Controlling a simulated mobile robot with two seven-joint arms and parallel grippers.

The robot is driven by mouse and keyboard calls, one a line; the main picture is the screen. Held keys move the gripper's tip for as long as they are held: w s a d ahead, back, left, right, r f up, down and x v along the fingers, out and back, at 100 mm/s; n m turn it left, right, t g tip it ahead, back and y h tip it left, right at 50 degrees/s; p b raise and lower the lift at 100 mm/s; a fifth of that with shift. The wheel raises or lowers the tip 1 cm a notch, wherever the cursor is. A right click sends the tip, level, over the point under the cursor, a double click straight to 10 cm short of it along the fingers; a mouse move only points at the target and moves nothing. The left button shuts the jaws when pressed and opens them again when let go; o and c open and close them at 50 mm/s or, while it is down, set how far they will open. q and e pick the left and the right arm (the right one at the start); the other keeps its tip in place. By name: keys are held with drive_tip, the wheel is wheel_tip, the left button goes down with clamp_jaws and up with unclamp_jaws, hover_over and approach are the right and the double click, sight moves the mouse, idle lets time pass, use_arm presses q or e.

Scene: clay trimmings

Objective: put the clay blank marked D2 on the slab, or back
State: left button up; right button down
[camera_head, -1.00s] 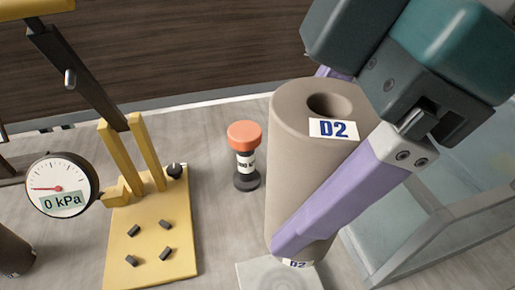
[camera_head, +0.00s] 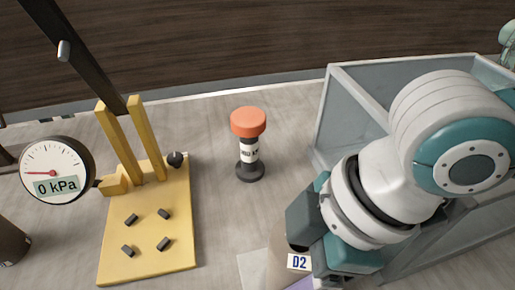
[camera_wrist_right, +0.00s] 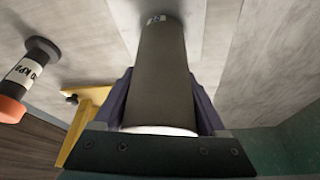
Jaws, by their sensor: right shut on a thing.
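The clay blank D2 (camera_head: 283,258) is a brown-grey cylinder with a white "D2" label, mostly hidden behind my right arm at the bottom of the head view. In the right wrist view the blank (camera_wrist_right: 165,70) runs lengthwise between the two purple fingers of my right gripper (camera_wrist_right: 161,103), which is shut on it. A pale square plate, likely the slab (camera_head: 252,264), shows partly beside the blank at the bottom of the head view. Whether the blank touches it is hidden. My left gripper is not in view.
A yellow press stand (camera_head: 148,250) with a lever and a gauge (camera_head: 57,170) reading 0 kPa is at left. An orange-topped black weight (camera_head: 248,145) stands mid-table. The table between stand and weight is free.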

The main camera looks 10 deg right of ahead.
drive_tip(key=shift+f, duration=0.1)
unclamp_jaws()
idle(0.3)
drive_tip(key=shift+d+r, duration=0.1)
drive_tip(key=shift+r, duration=0.3)
drive_tip(key=w+p+v, duration=0.1)
drive_tip(key=v, duration=1)
drive_tip(key=shift+s+d+r+p, duration=0.2)
drive_tip(key=shift+s+p, duration=0.1)
drive_tip(key=shift+s, duration=0.2)
